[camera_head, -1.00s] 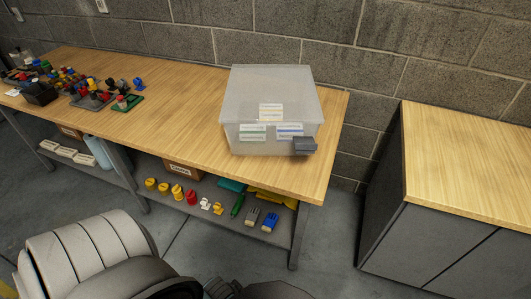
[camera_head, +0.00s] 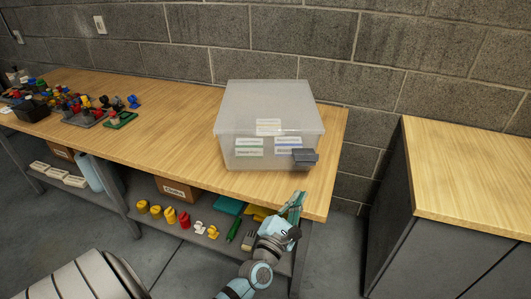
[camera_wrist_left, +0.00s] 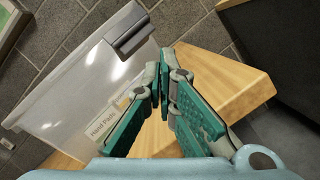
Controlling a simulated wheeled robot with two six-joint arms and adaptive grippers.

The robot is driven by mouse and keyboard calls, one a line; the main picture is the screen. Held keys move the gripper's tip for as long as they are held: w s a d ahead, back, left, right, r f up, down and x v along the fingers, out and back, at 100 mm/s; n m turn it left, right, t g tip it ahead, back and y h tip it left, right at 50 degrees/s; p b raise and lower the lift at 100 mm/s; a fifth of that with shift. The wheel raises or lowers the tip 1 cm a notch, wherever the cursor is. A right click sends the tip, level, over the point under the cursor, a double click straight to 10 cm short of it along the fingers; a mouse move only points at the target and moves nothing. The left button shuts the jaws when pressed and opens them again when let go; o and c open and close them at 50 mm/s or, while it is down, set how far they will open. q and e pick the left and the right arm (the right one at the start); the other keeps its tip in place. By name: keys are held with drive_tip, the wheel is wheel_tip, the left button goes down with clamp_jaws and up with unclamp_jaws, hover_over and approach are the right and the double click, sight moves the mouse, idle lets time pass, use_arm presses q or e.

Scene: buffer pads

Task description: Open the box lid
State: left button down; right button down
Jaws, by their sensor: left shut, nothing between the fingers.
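A translucent plastic box (camera_head: 268,95) stands on the wooden bench near its right end, with its lid closed. Its front carries several paper labels, and a dark grey tab (camera_head: 304,158) sticks out at the front right. In the left wrist view the box (camera_wrist_left: 65,90) is tilted at the left, with the grey tab (camera_wrist_left: 131,36) near the top. My left gripper (camera_head: 297,197) is at the bench's front edge, below and in front of the tab, apart from it. In the wrist view its teal fingers (camera_wrist_left: 165,62) meet at the tips with nothing between them.
The wooden bench (camera_head: 170,115) has free room left of the box; coloured parts (camera_head: 85,108) lie farther left. A lower shelf holds a cardboard box (camera_head: 176,190) and several small coloured pieces. A separate cabinet (camera_head: 470,170) stands right, across a gap. A block wall is behind.

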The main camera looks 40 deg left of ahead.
sight(265, 139)
use_arm(q)
drive_tip(key=a+n+g+y, duration=0.1)
drive_tip(key=a+n+y, duration=0.2)
drive_tip(key=n, duration=0.1)
drive_tip(key=a+n+g+y, duration=0.1)
drive_tip(key=a+n+y, duration=0.2)
drive_tip(key=a+n, duration=0.1)
drive_tip(key=a+n+g+y, duration=0.1)
drive_tip(key=a+n+y, duration=0.2)
drive_tip(key=n, duration=0.3)
drive_tip(key=shift+s+a+y, duration=0.2)
drive_tip(key=shift+s+y, duration=0.1)
drive_tip(key=x, duration=0.8)
drive_tip(key=shift+w+a, duration=0.15)
drive_tip(key=shift+w, duration=0.05)
wheel_tip(265, 139, up, 4)
drive_tip(key=p, duration=0.2)
drive_tip(key=shift+w+a+p, duration=0.15)
drive_tip(key=shift+p, duration=0.15)
drive_tip(key=shift+r, duration=0.2)
drive_tip(key=shift+f, duration=0.15)
